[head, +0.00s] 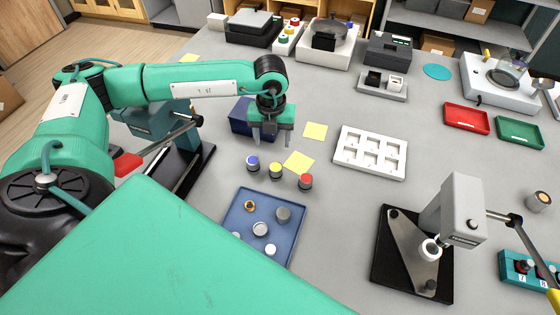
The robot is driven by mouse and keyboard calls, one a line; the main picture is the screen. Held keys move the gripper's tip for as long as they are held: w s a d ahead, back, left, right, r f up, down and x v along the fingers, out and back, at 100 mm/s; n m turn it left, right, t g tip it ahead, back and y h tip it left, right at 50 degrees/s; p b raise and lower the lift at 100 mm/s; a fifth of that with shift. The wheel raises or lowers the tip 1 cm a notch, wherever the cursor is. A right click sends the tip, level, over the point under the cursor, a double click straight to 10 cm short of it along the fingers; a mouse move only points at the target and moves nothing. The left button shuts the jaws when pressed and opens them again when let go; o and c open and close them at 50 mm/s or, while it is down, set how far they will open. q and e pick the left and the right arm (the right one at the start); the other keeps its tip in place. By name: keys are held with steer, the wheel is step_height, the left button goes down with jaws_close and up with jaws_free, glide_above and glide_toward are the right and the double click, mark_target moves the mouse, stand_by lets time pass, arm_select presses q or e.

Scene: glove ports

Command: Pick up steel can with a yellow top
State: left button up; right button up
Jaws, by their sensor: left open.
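The steel can with a yellow top (276,172) stands upright on the grey table in the head view, near the middle. A similar can with a blue top (253,164) stands just to its left. A can with a red top (305,182) stands to its right. My left gripper (271,144) points down with its fingers apart and nothing visible between them. It appears above and beyond the yellow-topped can in the picture, apart from it. My right gripper is not in view.
A blue tray (234,222) with several small parts lies nearer than the cans. Yellow notes (315,131) and a white compartment tray (345,152) lie beyond and right. A dark blue box (240,117) is behind my gripper. A grey press (462,205) stands at right.

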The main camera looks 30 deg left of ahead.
mark_target(276, 167)
arm_select(q)
step_height(276, 167, down, 8)
steer(key=p, duration=0.3)
steer(key=shift+f, duration=0.3)
steer(key=shift+d+f+p, duration=0.15)
steer(key=shift+f+p, duration=0.25)
steer(key=shift+p, duration=0.1)
steer(key=f, duration=0.1)
steer(key=f+p, duration=0.2)
steer(key=shift+d+f, duration=0.3)
steer(key=shift+f, duration=0.5)
steer(key=shift+c, duration=0.2)
